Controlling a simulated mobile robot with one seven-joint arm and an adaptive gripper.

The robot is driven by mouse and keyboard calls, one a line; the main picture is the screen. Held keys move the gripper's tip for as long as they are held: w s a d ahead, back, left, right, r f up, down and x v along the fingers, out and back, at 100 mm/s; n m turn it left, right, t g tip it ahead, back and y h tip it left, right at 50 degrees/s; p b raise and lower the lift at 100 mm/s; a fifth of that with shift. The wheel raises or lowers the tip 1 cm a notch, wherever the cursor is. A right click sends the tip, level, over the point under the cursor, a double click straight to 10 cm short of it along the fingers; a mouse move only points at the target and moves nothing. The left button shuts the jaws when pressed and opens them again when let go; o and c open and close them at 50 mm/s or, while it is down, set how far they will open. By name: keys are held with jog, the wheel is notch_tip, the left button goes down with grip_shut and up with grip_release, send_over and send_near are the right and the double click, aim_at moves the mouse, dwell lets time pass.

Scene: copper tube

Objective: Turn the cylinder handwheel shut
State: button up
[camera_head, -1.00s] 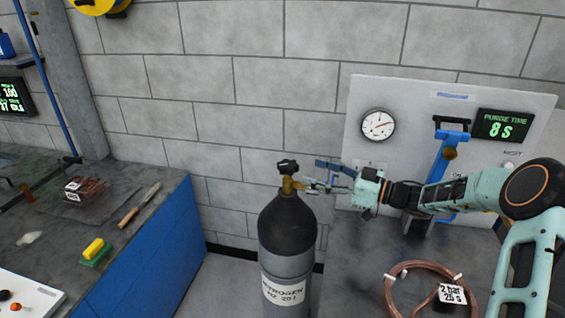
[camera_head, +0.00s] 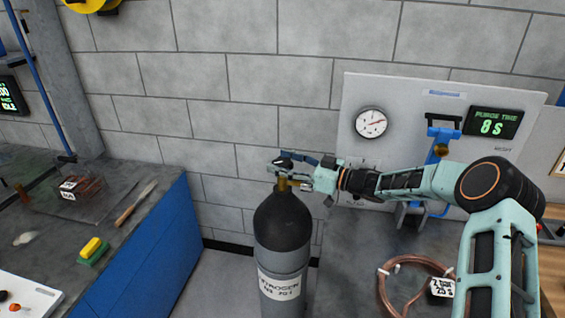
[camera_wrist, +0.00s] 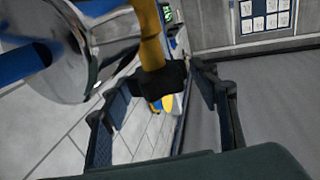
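The grey nitrogen cylinder (camera_head: 283,225) stands upright on the floor, with a brass valve (camera_head: 283,185) on top. Its small black handwheel (camera_head: 284,160) sits above the valve, partly covered by my gripper (camera_head: 284,169). In the wrist view, the handwheel (camera_wrist: 160,82) and brass stem (camera_wrist: 150,40) show between the two fingers of my gripper (camera_wrist: 162,100). The fingers are spread, one on each side of the wheel, with visible gaps. Whether either finger touches it is unclear.
A grey panel with a pressure gauge (camera_head: 371,123) and a purge timer (camera_head: 492,123) reading 8 s stands behind my arm. A copper coil (camera_head: 385,290) lies on the right bench. The left bench (camera_head: 150,230) is apart from the cylinder. A shiny rounded metal shape (camera_wrist: 85,50) fills the wrist view's upper left.

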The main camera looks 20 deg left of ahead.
jog(key=c, duration=0.8)
jog(key=shift+c, duration=0.3)
